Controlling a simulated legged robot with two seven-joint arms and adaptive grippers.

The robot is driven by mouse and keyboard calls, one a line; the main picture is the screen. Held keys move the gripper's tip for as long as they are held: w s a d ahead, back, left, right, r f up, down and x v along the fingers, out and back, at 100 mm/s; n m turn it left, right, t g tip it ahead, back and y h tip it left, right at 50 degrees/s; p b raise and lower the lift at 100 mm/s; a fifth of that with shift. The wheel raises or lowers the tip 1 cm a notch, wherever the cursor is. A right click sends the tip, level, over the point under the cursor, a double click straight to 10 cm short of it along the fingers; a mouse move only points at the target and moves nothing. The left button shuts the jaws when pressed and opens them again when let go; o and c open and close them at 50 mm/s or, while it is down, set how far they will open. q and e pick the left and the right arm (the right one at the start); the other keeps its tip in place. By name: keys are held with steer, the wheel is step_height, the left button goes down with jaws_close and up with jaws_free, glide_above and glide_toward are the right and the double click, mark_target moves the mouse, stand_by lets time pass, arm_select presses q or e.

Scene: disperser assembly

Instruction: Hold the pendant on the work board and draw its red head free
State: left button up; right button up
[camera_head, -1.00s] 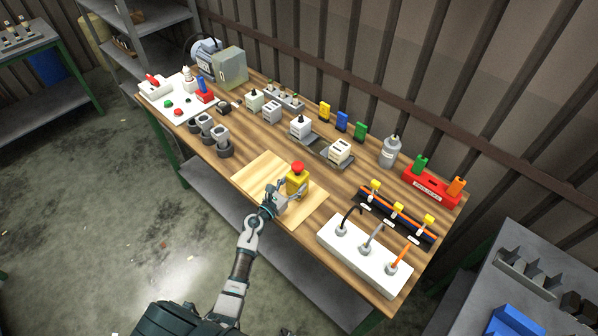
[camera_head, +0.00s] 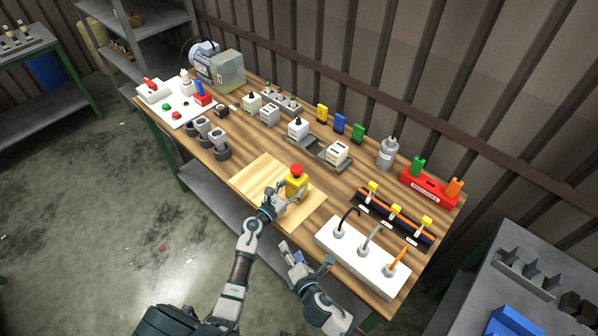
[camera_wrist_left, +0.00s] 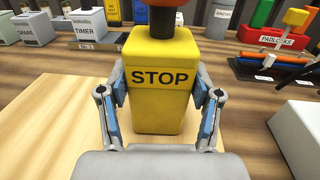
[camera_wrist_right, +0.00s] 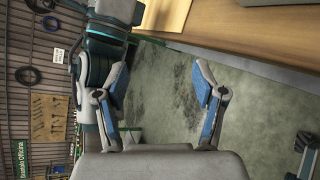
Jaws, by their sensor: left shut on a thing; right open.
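The pendant (camera_head: 296,186) is a yellow box with a red head (camera_head: 297,170) on top. It stands upright on the pale wooden work board (camera_head: 255,177). In the left wrist view the yellow body (camera_wrist_left: 160,105) reads STOP, and only the dark collar and lower part of the head (camera_wrist_left: 160,18) show at the top edge. My left gripper (camera_head: 287,194) is shut on the yellow body, one finger on each side. My right gripper (camera_head: 305,266) is open and empty, in front of the bench's near edge and below the board. In the right wrist view (camera_wrist_right: 160,105) only floor shows between its fingers.
A white box with several cables (camera_head: 362,258) stands right of the board, near my right gripper. Behind it is a dark rack with yellow-topped parts (camera_head: 394,217). A red padlock stand (camera_head: 428,188) is at the right end. Labelled modules (camera_head: 298,129) stand behind the board.

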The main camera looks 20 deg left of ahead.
step_height(320, 180, up, 6)
steer(key=w+a+n+t, duration=0.1)
steer(key=w+a, duration=0.1)
steer(key=n+t+h, duration=0.1)
steer(key=n+t, duration=0.3)
steer(key=n, duration=0.4)
glide_toward(299, 173)
steer(key=x, duration=1)
steer(key=shift+w+a, duration=0.15)
steer(key=shift+w, duration=0.1)
